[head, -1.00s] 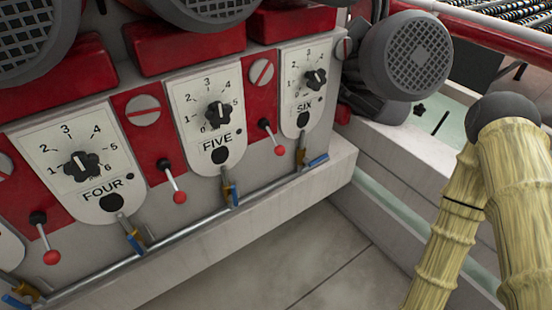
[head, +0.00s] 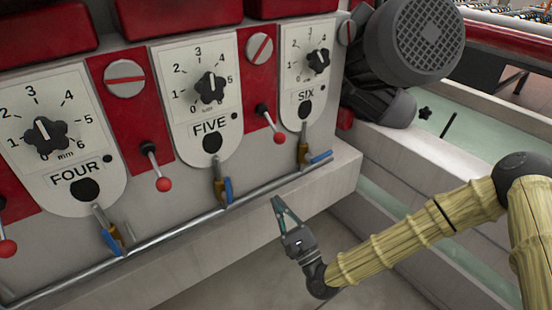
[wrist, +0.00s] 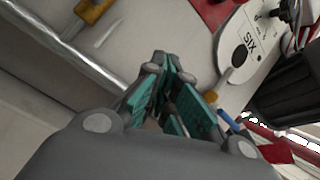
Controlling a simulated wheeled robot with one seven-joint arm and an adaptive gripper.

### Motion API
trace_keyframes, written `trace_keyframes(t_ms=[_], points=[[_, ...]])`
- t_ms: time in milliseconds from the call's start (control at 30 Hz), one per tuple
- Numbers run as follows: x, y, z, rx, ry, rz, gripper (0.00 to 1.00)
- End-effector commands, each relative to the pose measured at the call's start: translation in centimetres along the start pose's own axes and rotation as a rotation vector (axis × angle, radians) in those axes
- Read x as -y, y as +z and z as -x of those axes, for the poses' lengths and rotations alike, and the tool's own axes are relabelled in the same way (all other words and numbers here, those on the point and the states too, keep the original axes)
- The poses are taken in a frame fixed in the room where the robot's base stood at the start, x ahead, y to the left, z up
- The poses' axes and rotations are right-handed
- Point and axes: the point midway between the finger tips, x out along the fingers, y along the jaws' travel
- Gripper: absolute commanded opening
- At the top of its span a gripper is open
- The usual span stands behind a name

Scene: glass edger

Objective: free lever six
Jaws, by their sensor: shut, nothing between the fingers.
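The SIX panel (head: 307,75) is a white plate with a black dial, in the upper middle of the head view. A red-ball lever (head: 279,138) hangs at its lower left, between FIVE and SIX. Below SIX, a brass valve (head: 303,152) with a blue handle (head: 321,157) sits on the pipe. My gripper (head: 278,203) is shut and empty, below and left of that valve and apart from it in the picture. In the wrist view, the shut fingers (wrist: 165,65) point towards the machine front. The SIX plate (wrist: 245,50) is at the upper right, with a blue handle (wrist: 224,114) partly behind the fingers.
A grey pipe (head: 180,229) runs along the machine front above a pale ledge (head: 215,262). Further left are the FIVE valve (head: 220,182) and FOUR valve (head: 107,230). A grey motor (head: 415,42) stands right of SIX. Floor below the ledge is open.

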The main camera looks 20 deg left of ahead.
Motion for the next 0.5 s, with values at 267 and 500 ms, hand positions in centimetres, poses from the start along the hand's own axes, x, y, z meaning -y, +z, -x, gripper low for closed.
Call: trace_keyframes(t_ms=[267,500], points=[[4.3,3.6,-2.8,0.308,-0.141,-0.303,0.00],[5.3,4.5,-3.1,0.371,-0.155,-0.364,0.00]])
